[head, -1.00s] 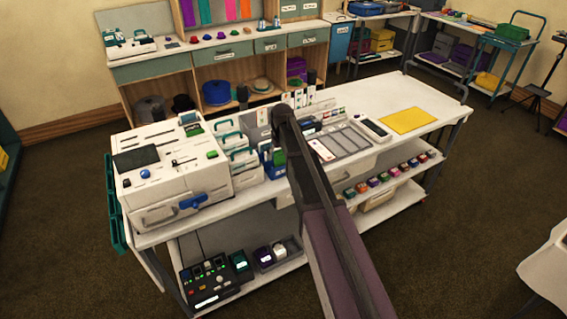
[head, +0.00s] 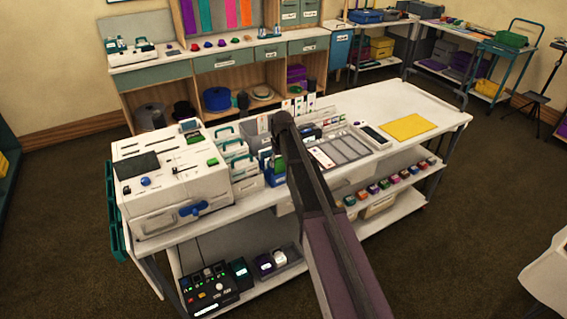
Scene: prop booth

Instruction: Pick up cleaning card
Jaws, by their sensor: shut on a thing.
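My arm (head: 335,235) rises from the bottom of the head view and reaches over the white cart. Its far end is around the middle of the cart top, and my gripper is hidden behind it, so its jaws and anything in them do not show. I cannot tell which card is the cleaning card. A white card (head: 321,156) lies in the left part of a grey slotted tray (head: 350,145), just right of my arm. Several upright white cards stand in a rack (head: 298,104) behind the arm.
A large white card machine (head: 170,185) stands at the cart's left end. A blue holder (head: 274,178) stands close to my arm's left. A yellow sheet (head: 408,127) lies at the right, with bare top around it. Coloured small items (head: 385,184) line the shelf below.

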